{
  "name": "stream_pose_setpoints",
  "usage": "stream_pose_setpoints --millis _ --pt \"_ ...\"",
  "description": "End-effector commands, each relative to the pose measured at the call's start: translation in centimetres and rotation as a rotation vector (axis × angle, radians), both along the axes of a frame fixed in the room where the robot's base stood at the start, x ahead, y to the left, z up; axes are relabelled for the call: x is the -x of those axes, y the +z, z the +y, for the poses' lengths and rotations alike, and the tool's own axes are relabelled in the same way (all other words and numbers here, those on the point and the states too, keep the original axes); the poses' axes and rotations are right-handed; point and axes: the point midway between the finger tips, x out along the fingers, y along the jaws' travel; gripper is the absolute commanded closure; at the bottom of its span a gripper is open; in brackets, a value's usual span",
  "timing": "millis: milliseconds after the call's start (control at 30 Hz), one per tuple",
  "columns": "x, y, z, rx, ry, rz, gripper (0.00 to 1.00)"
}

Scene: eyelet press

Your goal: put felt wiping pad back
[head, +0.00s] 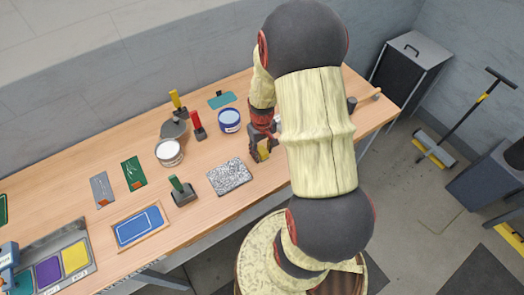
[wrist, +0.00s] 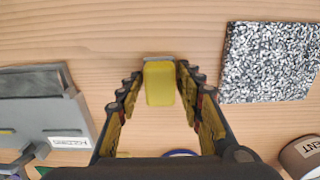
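A yellow block with a thin grey strip at its far end, which looks like the felt wiping pad (wrist: 160,84), sits between the fingertips of my gripper (wrist: 161,72). The fingertips are close against its two sides, and it appears held. In the head view, my gripper (head: 261,148) points down low over the table, right of a speckled grey-and-white mat (head: 230,176), with the yellow pad (head: 263,154) showing between the fingers. The mat also shows at the right of the wrist view (wrist: 268,62). Whether the pad touches the table is unclear.
A grey labelled holder (wrist: 45,115) stands left in the wrist view; my arm hides it in the head view. Bare wood surrounds the pad.

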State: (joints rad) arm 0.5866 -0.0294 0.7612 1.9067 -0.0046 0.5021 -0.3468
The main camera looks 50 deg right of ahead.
Motion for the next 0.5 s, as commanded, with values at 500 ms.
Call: stream_pose_setpoints --millis 500 --pt "-0.01 0.46 -0.01 0.0 0.0 0.0 0.52"
